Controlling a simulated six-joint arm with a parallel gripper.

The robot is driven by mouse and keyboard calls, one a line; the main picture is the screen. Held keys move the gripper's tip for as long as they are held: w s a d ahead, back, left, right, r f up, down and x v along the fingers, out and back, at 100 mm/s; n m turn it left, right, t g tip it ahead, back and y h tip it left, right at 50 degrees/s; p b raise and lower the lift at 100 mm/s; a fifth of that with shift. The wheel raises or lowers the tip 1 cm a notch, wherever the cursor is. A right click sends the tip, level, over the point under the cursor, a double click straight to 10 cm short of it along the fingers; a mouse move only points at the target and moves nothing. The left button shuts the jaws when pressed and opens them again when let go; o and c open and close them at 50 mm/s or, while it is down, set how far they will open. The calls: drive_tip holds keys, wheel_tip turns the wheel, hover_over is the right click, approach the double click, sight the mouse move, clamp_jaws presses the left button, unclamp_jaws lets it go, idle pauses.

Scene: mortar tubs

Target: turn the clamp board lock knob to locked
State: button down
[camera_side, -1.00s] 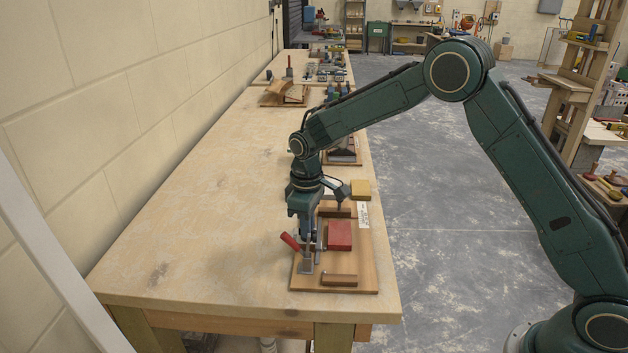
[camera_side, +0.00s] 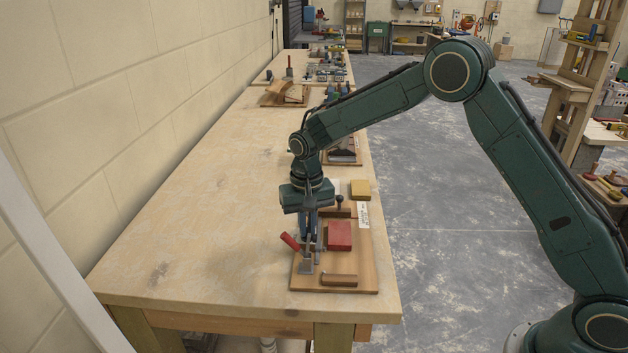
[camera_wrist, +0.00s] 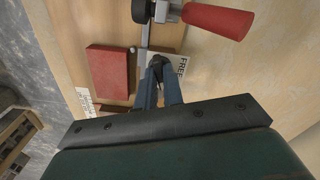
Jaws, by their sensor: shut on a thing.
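The clamp board (camera_side: 365,265) is a wooden board lying near the front end of the bench. It carries a red block (camera_side: 340,235) and a clamp with a red handle (camera_side: 290,241), which also shows in the wrist view (camera_wrist: 218,19). My gripper (camera_side: 309,243) points straight down beside the red block. In the wrist view its fingertips (camera_wrist: 158,68) are shut on the small dark lock knob (camera_wrist: 157,62), which they mostly cover. A white label reading FREE (camera_wrist: 182,67) shows right of the fingers. The knob's pointer and any locked mark cannot be made out.
The clamp's metal arm (camera_wrist: 145,36) and the red handle are close to my fingers. A yellow block (camera_side: 360,189) and a wooden strip (camera_side: 339,280) lie around the work. Bare bench (camera_side: 200,230) is free to the left.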

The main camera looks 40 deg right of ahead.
drive_tip(key=m, duration=0.4)
idle(0.5)
drive_tip(key=c, duration=1.5)
unclamp_jaws()
drive_tip(key=shift+r, duration=0.1)
wheel_tip(320, 180, up, 14)
drive_tip(key=shift+f, duration=0.15)
